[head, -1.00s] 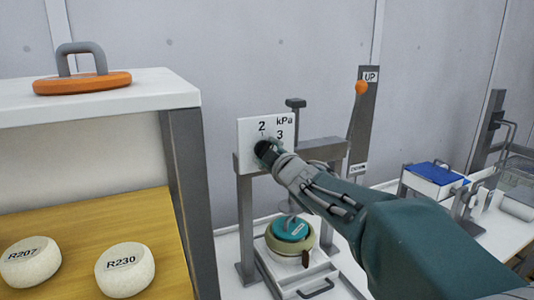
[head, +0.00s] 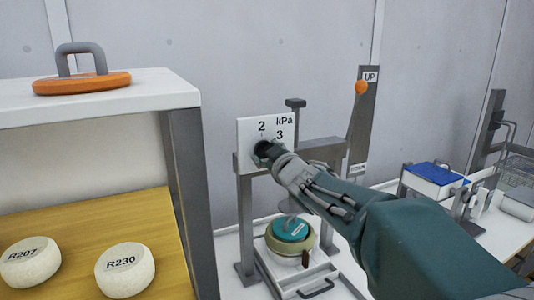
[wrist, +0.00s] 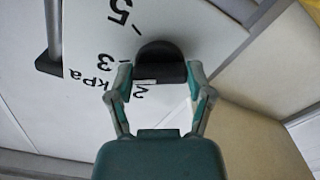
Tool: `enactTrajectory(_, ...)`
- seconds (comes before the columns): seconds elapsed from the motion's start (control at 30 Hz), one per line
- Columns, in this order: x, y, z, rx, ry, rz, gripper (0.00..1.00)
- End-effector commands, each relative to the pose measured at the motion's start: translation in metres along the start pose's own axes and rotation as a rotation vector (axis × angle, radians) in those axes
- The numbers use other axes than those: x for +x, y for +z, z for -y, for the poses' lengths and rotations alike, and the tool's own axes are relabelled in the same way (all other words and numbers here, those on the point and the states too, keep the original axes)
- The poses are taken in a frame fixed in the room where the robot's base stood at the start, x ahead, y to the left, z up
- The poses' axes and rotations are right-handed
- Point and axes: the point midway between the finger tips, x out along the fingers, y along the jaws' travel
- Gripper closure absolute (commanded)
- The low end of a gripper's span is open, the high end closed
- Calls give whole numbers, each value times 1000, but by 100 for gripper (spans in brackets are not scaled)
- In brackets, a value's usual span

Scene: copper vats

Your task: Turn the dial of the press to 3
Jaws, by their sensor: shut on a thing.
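The wrist view shows the plate (wrist: 95,30) upside down, with 5, 3 and 2 visible. The black dial (wrist: 160,52) is a rounded knob with a flat grip bar. My gripper (wrist: 160,76) is shut on the dial, one finger on each side. A white mark on the knob shows close to the 2. In the head view my gripper (head: 268,150) covers most of the dial.
Below the press sits a round mould with a teal lid (head: 290,229). A lever with an orange knob (head: 361,87) stands at the right, by an UP label. A shelf with cheeses R207 (head: 30,262) and R230 (head: 125,270) is at the left.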

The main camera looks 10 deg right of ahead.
Motion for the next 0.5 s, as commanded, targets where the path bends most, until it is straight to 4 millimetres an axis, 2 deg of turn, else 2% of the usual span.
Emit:
enactTrajectory(0.03, 1, 6, 3, 1, -6, 14, 81)
enactTrajectory(0.2, 1, 6, 3, 1, -6, 14, 81)
enactTrajectory(0.23, 1, 6, 3, 1, -6, 14, 20)
enactTrajectory(0.27, 1, 6, 3, 1, -6, 14, 6)
enactTrajectory(0.3, 0, 6, 3, 0, -6, 13, 0)
enactTrajectory(0.5, 0, 3, 2, 0, -3, 7, 0)
